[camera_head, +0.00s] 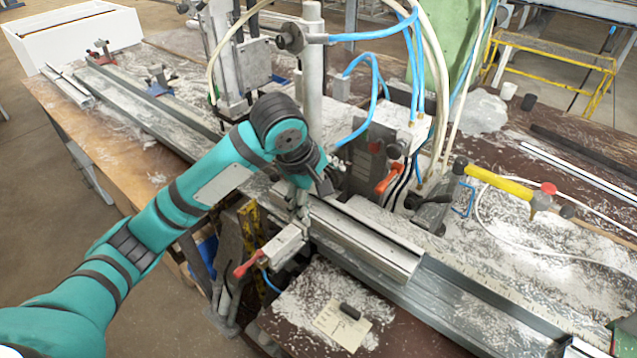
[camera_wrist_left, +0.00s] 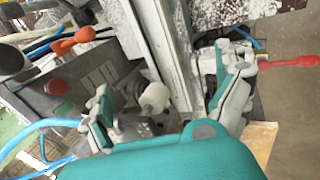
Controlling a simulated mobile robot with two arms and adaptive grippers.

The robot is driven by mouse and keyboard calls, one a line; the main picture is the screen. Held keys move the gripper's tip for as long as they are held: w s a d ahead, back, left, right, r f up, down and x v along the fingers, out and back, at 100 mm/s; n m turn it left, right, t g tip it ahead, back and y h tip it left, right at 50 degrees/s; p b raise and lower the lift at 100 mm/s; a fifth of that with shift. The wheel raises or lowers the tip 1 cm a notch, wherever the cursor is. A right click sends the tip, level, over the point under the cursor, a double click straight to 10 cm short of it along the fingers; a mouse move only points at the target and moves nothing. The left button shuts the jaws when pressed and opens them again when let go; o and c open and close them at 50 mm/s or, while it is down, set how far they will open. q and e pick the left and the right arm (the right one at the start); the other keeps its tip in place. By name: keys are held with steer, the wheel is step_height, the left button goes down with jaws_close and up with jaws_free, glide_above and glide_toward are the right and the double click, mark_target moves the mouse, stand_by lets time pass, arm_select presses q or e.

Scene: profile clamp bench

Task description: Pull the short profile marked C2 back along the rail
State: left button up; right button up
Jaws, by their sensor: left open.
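A short pale metal profile (camera_head: 365,240) lies along the rail (camera_head: 465,300) in the middle of the head view; no C2 mark is readable. My left gripper (camera_head: 303,198) is at its far-left end, by the clamp, and partly hidden by its own wrist. In the left wrist view my left gripper (camera_wrist_left: 162,80) is open, its fingers spread on either side of the metal profile (camera_wrist_left: 160,45). I cannot tell whether either finger touches it. At the bottom right corner of the head view, a cut-off teal and dark part may be my right gripper (camera_head: 598,342).
A red-handled clamp (camera_head: 262,256) stands at the rail's near side, and another red lever (camera_head: 388,180) behind it. Hoses hang over the machine. A paper note (camera_head: 342,322) lies in front. Metal shavings cover the bench.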

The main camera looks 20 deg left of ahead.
arm_select(q)
steer(key=p, duration=0.2)
glide_toward(338, 220)
steer(key=shift+n, duration=0.3)
steer(key=x, duration=0.8)
steer(key=shift+w+d+f, duration=0.1)
steer(key=shift+f, duration=0.1)
steer(key=c, duration=1.7)
steer(key=o, duration=1.7)
